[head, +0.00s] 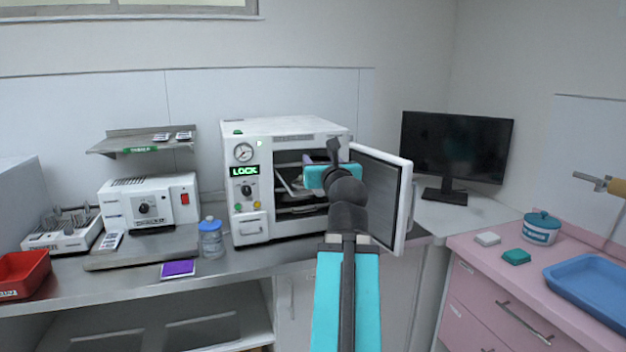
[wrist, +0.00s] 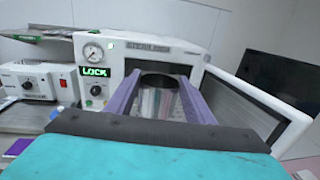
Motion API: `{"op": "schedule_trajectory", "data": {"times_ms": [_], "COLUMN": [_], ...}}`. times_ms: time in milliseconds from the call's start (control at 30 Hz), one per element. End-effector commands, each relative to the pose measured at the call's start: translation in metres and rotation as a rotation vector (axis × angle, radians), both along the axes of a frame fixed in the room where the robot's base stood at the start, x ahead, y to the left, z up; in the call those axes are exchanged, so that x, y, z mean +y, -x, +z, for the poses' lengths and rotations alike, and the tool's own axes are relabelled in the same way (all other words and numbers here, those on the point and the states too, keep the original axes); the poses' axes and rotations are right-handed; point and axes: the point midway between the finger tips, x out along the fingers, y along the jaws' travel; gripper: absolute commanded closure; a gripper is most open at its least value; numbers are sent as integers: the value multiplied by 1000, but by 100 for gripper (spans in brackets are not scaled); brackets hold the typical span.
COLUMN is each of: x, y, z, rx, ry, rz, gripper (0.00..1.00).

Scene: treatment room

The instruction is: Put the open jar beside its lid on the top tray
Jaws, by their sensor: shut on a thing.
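My gripper (wrist: 159,82) has its two purple fingers closed on the sides of an open jar (wrist: 158,103). The jar has a dark round mouth and pale striped sides, and looks about upright. In the head view my gripper (head: 316,162) is at the open front of the white sterilizer (head: 290,130), and my arm hides the jar. Inside the chamber, tray edges (head: 291,189) show left of my arm. I cannot make out the lid on the top tray. How far the jar is above the tray is hidden.
The sterilizer door (head: 382,195) stands open just right of my arm. A blue-capped bottle (head: 211,240) stands left of the sterilizer. A monitor (head: 455,150) is behind right. The pink counter (head: 475,250) holds a lidded teal-and-white tub (head: 541,230) and a blue tray (head: 590,283).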

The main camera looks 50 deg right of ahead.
Motion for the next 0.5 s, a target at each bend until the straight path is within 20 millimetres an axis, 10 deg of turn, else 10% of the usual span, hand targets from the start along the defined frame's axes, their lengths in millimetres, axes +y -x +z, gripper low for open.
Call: {"op": "schedule_trajectory", "data": {"times_ms": [500], "x": [-10], "y": [5], "z": [2], "rx": [0], "ry": [0], "rz": [-11], "gripper": [78]}}
